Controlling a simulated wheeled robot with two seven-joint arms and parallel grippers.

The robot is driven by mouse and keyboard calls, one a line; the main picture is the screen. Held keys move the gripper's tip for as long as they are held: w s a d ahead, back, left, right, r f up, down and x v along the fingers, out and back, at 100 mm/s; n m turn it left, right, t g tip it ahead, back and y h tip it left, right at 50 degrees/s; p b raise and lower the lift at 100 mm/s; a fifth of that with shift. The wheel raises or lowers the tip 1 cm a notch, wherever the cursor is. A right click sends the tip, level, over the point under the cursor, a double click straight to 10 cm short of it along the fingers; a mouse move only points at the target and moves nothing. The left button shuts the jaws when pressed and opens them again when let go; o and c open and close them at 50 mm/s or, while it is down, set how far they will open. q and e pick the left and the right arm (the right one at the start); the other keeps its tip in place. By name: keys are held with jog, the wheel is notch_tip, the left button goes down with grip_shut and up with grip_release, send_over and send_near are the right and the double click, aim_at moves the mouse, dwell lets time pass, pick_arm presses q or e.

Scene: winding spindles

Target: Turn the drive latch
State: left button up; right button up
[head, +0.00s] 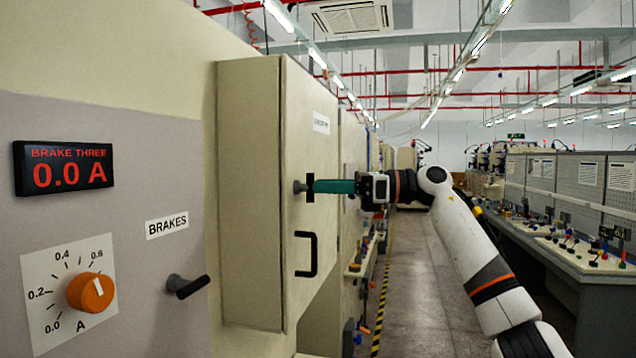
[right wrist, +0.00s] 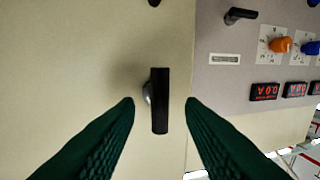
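The drive latch (head: 310,188) is a black bar on a round grey hub, on the door of a beige cabinet (head: 262,200). In the right wrist view the latch (right wrist: 160,101) stands upright in the picture. My right gripper (head: 319,187) has green fingers and points at the latch from the right. In the right wrist view the fingers of this gripper (right wrist: 160,104) are apart, one on each side of the bar, with a gap on both sides. Whether the tips reach past the bar is hard to tell. My left gripper is not in view.
A black pull handle (head: 306,254) sits below the latch. To the left is a grey panel with a red display (head: 63,167) reading 0.0 A, an orange dial (head: 91,292) and a black lever (head: 188,286) under a BRAKES label. A workbench (head: 590,255) runs along the right.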

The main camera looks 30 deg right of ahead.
jog(key=shift+x, duration=1.05)
grip_shut()
